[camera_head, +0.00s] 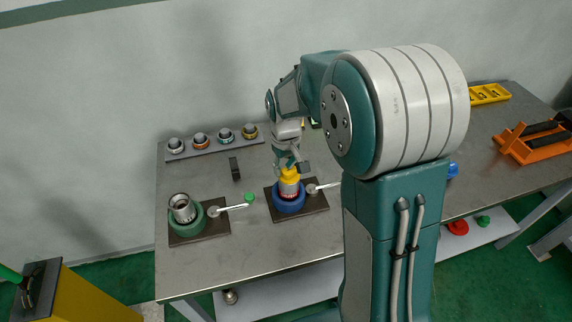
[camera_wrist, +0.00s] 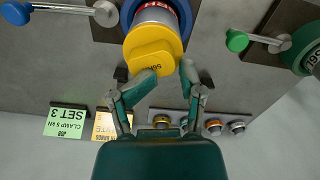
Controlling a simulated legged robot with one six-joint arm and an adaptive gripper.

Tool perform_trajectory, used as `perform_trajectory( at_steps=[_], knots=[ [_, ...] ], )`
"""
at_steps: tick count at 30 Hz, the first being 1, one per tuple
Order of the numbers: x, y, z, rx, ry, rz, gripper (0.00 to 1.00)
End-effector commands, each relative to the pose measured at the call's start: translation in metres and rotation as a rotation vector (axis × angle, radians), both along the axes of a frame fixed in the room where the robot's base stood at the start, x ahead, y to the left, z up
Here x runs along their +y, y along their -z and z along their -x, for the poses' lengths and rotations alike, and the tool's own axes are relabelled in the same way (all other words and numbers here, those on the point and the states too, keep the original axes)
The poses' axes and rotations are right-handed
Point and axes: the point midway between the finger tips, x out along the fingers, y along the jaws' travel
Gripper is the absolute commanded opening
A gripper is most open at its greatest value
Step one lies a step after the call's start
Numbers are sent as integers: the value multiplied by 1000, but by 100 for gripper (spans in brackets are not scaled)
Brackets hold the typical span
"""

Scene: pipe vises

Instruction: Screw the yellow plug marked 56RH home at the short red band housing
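The yellow plug (camera_head: 290,174) sits on top of the red band housing (camera_head: 289,188), which stands upright in the blue vise (camera_head: 290,203). In the wrist view the plug (camera_wrist: 152,50) shows an upside-down mark that looks like 56RH, and part of the red band (camera_wrist: 155,6) shows behind it. I cannot tell how deep the plug's thread sits. My gripper (camera_wrist: 170,72) is right at the plug, its fingers apart. The left finger overlaps the plug's lower edge in the picture and the right finger is beside its right edge. A firm grip is not visible.
A green vise (camera_head: 188,222) with a grey housing (camera_head: 182,207) stands at left. Vise handles stick out beside both. A rack (camera_head: 214,144) with several coloured rings is at the back. A green SET 3 card (camera_wrist: 64,121) lies nearby. An orange stand (camera_head: 535,143) is far right.

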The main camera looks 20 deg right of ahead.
Motion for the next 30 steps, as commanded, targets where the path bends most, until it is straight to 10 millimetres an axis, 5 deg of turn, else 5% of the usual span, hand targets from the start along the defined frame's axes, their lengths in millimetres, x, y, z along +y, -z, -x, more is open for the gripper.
perform_trajectory(
  at_steps=[18, 30],
  knots=[
    [3, 0, 5, -8, -503, -8, 46],
    [3, 0, 6, -9, -608, -11, 46]
  ],
)
